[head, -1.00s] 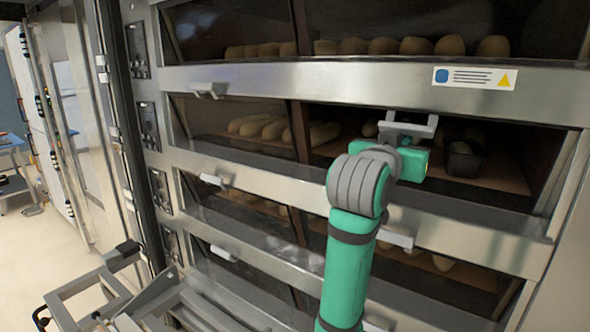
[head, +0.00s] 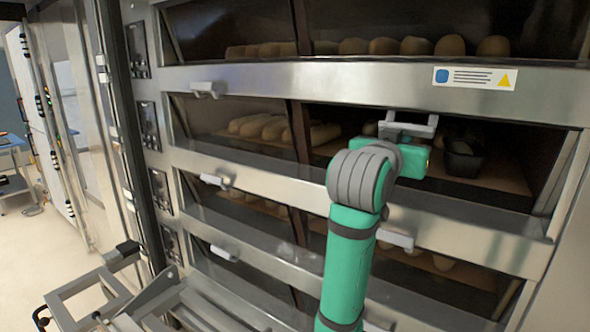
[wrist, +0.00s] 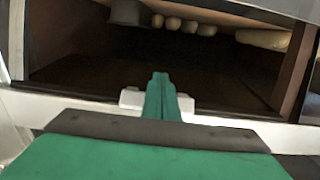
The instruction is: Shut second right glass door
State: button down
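The second right glass door's pale handle (head: 408,126) shows just below the steel rail, and the bay behind it shows loaves and a dark tin. The wrist view shows a pale handle (wrist: 130,97) at the edge of a dark pane (wrist: 110,75), with my green fingers (wrist: 161,92) in front of its middle. The fingers look closed together, touching or very near the handle; I cannot see any part of it pinched between them. In the head view my gripper (head: 413,158) is at the handle, its fingertips hidden. How far the door is open is unclear.
Other oven handles stick out on the left doors (head: 208,90) and below (head: 395,238). A dark tin (head: 464,160) stands in the second right bay. A metal frame (head: 110,290) stands at the lower left. Open floor (head: 45,240) lies at far left.

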aim_at(405, 129)
jog(key=shift+s+r, duration=0.15)
jog(key=shift+r, duration=1.4)
jog(key=s+a+f, duration=0.2)
jog(key=s+a, duration=0.3)
jog(key=s, duration=0.3)
jog(key=shift+s+a+f, duration=0.15)
jog(key=shift+a+f, duration=0.05)
jog(key=shift+a, duration=0.15)
